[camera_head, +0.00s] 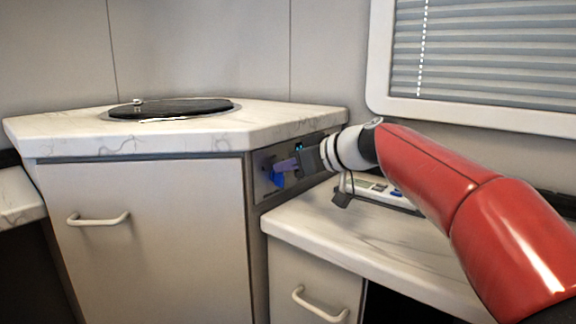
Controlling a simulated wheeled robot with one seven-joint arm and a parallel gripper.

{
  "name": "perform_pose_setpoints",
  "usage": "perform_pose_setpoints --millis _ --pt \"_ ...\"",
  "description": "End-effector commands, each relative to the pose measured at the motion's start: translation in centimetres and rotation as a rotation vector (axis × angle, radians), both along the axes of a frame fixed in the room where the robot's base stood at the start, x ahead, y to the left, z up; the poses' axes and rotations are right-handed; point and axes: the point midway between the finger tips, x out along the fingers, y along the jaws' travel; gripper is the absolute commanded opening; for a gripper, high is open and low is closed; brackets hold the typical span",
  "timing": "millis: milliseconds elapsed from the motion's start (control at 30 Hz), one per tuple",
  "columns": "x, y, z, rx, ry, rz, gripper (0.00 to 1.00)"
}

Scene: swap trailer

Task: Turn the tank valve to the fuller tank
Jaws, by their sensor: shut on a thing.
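A grey panel (262,187) is set in the right side of the corner cabinet, just under the countertop. A blue part (278,181), which looks like the tank valve's handle, sticks out from this panel. My gripper (288,165) reaches in from the right and is shut on the handle at the panel. The fingers and wrist hide part of the panel and the handle's exact angle. A small lit cyan mark (299,147) shows above the fingers. It is too small to read, and I cannot tell the tank levels.
A white device with a small screen (368,187) lies on the lower counter (330,228) below my wrist. The corner countertop (200,143) holds a round dark lid (170,107). Drawer handles (320,304) jut out below. A blind-covered window (480,55) is behind my arm.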

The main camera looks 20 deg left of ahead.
Motion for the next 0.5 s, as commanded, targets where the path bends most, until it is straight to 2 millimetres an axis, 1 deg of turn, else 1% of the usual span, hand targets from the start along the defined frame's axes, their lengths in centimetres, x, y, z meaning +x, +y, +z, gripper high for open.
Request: perform_pose_setpoints --millis 167,500 --pt "0.4 -0.1 0.0 0.041 0.098 0.0 0.0" --pt "1.2 -0.5 -0.2 0.159 0.384 0.0 0.0"
